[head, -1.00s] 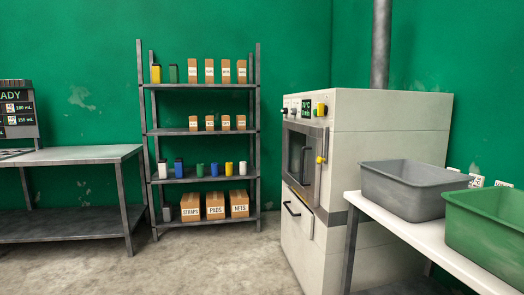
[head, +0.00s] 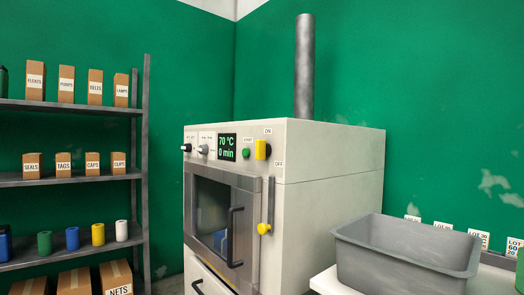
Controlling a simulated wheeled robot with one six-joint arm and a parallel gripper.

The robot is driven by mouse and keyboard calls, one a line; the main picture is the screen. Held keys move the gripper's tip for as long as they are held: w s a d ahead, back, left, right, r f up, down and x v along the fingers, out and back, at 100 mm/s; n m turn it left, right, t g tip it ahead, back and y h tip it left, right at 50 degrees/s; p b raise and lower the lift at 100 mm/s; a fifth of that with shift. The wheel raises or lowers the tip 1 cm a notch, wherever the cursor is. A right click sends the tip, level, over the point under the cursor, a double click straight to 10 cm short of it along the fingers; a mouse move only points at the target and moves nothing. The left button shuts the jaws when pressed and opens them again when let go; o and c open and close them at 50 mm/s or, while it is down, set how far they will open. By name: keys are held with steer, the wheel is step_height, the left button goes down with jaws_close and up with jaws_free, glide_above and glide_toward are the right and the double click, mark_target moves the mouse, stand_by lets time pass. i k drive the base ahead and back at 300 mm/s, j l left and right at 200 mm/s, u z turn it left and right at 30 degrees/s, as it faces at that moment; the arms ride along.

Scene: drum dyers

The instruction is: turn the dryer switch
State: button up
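The dryer (head: 330,152) is a pale box in the middle of the head view, with its control panel facing left toward me. The yellow dryer switch (head: 262,150) sits at the panel's right end, between an ON label (head: 268,131) above and an OFF label (head: 279,164) below. A green display (head: 227,147) reads 70 °C and 0 min. A green button (head: 246,153) and small knobs (head: 203,149) sit on the same panel. The dryer door (head: 222,225) looks closed, with a dark handle and a yellow-knobbed lever (head: 264,228) beside it. My gripper is not in view.
A metal shelf (head: 70,180) with boxes and coloured cylinders stands at the left. A grey tub (head: 400,260) sits on a white table (head: 325,283) at the lower right, close to the dryer's side. A grey pipe (head: 304,65) rises behind the dryer.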

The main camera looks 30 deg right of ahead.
mark_target(263, 150)
steer(key=i+j+z, duration=0.15)
steer(key=i+z, duration=0.3)
steer(key=i+j+z, duration=0.25)
steer(key=z, duration=0.2)
steer(key=i+j+z, duration=0.6)
steer(key=j+z, duration=0.25)
steer(key=i+j+z, duration=0.2)
steer(key=j+z, duration=0.3)
steer(key=j, duration=0.4)
steer(key=j+z, duration=0.5)
steer(key=j, duration=0.45)
steer(key=i, duration=0.05)
